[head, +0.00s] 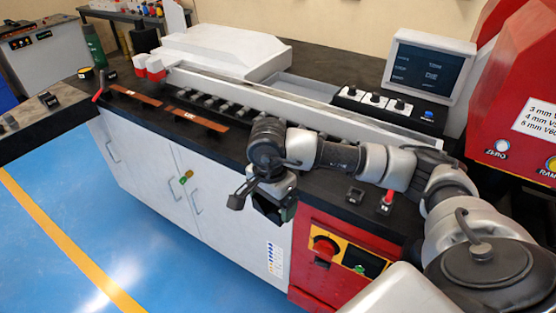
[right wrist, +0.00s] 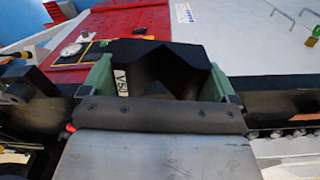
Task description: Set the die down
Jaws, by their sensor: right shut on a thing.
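My right gripper (head: 266,196) is shut on a black die (head: 270,210) in front of the bench's front edge, over the cabinet front. In the right wrist view the die (right wrist: 158,68) sits between the two greenish fingers of the right gripper (right wrist: 160,82). My arm and gripper partly hide the die in the head view. My left gripper is not in view.
The black bench top (head: 235,145) has a row of dark slots or blocks (head: 222,106) and two copper-coloured strips (head: 196,118). A monitor (head: 430,68) stands behind. A red machine (head: 515,95) stands at right. A red control panel (head: 325,250) is below the bench edge.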

